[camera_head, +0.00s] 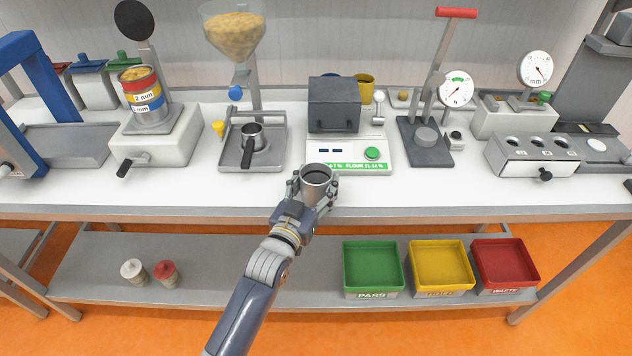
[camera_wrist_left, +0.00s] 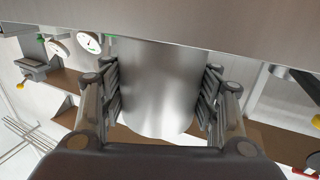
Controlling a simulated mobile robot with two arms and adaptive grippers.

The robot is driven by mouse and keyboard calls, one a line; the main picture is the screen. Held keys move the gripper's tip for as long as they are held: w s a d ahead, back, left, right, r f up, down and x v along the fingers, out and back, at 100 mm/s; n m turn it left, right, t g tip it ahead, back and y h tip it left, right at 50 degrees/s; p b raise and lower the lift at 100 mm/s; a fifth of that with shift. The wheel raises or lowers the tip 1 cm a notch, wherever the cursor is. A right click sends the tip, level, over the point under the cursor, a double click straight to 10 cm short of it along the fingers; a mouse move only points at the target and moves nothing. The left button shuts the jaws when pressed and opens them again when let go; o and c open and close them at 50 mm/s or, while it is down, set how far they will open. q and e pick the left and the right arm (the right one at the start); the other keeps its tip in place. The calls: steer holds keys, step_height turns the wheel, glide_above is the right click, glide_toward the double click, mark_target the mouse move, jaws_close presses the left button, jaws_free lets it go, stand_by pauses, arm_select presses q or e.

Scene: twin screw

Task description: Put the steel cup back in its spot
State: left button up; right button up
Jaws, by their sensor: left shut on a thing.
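The steel cup (camera_head: 316,177) is upright in my left gripper (camera_head: 312,188), at the front edge of the white bench in the head view. Its open top shows a dark inside. In the left wrist view the cup (camera_wrist_left: 158,90) fills the middle, with the finger links of the gripper (camera_wrist_left: 160,95) pressed on both its sides. My left gripper is shut on it. Whether the cup touches the bench cannot be told. My right gripper is not in view.
Behind the cup stands a tester with a grey box (camera_head: 334,104) and green button. Left of it is a hopper stand holding a dark-handled cup (camera_head: 251,136). A gauge press (camera_head: 425,138) stands right. Green (camera_head: 373,268), yellow (camera_head: 441,265) and red (camera_head: 504,262) trays sit on the lower shelf.

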arm_select(q)
steer(key=shift+f, duration=0.1)
steer(key=o, duration=1.2)
steer(key=shift+c, duration=0.2)
steer(key=shift+s+a, duration=0.15)
steer(key=shift+s, duration=0.2)
steer(key=b+v, duration=0.1)
steer(key=v, duration=1)
steer(key=shift+s, duration=0.1)
